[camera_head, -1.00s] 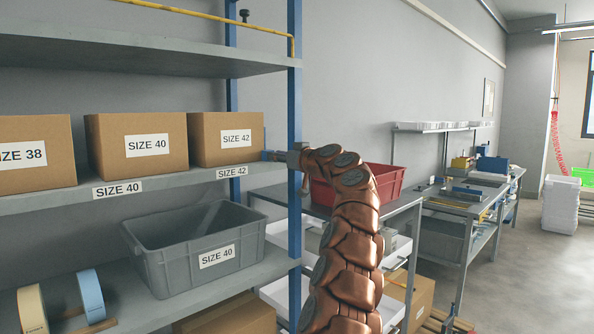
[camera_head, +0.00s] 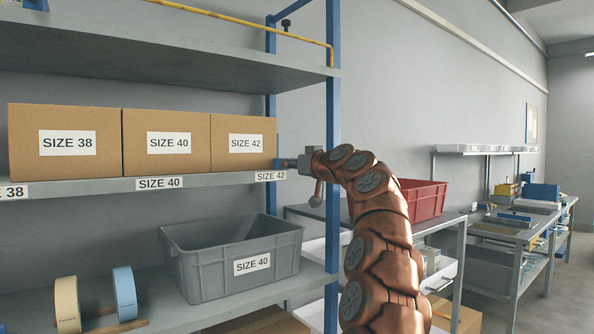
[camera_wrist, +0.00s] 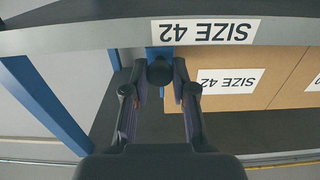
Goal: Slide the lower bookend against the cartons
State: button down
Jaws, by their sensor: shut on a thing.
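The lower bookend shows as a narrow blue piece (camera_head: 278,151) at the right end of the carton row on the middle shelf (camera_head: 215,184). It appears to be against the SIZE 42 carton (camera_head: 243,160). My gripper (camera_head: 287,163) reaches in from the right, beside the post, and is shut on the bookend's dark round knob (camera_wrist: 160,73). The wrist view shows this knob between the two fingers. The SIZE 38 carton (camera_head: 66,166), SIZE 40 carton (camera_head: 168,162) and SIZE 42 carton stand upright side by side with no visible gaps. Most of the bookend is hidden.
A blue front post (camera_head: 333,110) stands close to my wrist. The upper shelf (camera_head: 170,62) is above the cartons. A grey SIZE 40 bin (camera_head: 232,258) and two rolls (camera_head: 124,293) sit on the shelf below. A red bin (camera_head: 422,200) stands behind my arm.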

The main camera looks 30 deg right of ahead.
jog(key=shift+a, duration=0.25)
jog(key=c, duration=0.9)
grip_release()
jog(key=shift+c, duration=0.2)
jog(key=shift+s, duration=0.1)
jog(key=s+d, duration=0.1)
jog(key=s, duration=1)
jog(key=shift+s+d, duration=0.35)
jog(key=shift+s, duration=0.05)
